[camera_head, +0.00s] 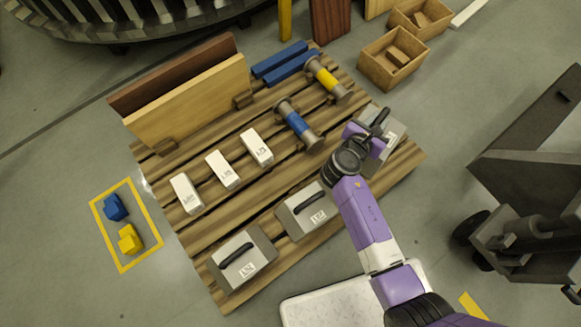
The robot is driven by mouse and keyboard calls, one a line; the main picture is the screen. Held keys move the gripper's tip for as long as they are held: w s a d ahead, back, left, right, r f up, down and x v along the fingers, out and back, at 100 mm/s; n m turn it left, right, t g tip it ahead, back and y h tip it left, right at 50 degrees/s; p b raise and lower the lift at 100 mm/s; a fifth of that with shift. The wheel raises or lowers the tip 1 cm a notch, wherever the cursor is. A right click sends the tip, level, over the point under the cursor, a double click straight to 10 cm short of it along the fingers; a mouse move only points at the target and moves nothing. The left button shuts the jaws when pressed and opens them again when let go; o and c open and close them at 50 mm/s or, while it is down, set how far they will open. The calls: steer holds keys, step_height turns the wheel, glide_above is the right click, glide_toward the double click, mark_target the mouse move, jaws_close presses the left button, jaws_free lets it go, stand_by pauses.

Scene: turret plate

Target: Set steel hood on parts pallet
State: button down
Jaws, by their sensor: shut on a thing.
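The parts pallet (205,260) is a slatted wooden pallet in the middle of the view. A grey steel hood (397,131) with a dark handle is at its right end, partly hidden by my purple arm. My gripper (380,121) is shut on this hood's handle. I cannot tell whether the hood touches the slats or hangs just above them. Two similar steel hoods with black handles and white labels sit on the pallet's near side, one at the front left (240,270) and one in the middle (307,212).
The pallet also bears white labelled blocks (223,170), a blue spool (298,125), a yellow spool (328,80), blue bars (284,65) and upright boards (190,100). Wooden boxes (388,68) stand behind at right. A dark pallet jack (530,165) stands at far right.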

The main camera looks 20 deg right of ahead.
mark_target(394, 127)
steer(key=d+m+g+b, duration=0.1)
steer(key=d, duration=0.1)
steer(key=d+f+m+g+h+b, duration=0.1)
steer(key=d, duration=0.1)
steer(key=d+f+m+g+b, duration=0.1)
steer(key=d, duration=0.1)
steer(key=shift+s+d+f+h+b, duration=0.1)
steer(key=shift+s+f+h+b, duration=0.05)
steer(key=shift+s+h+b, duration=0.2)
steer(key=shift+d, duration=0.25)
step_height(394, 127, down, 20)
steer(key=b, duration=1.2)
steer(key=c, duration=1.3)
jaws_free()
steer(key=shift+s, duration=0.1)
steer(key=shift+a, duration=0.1)
steer(key=p+v, duration=0.5)
steer(key=v, duration=0.7)
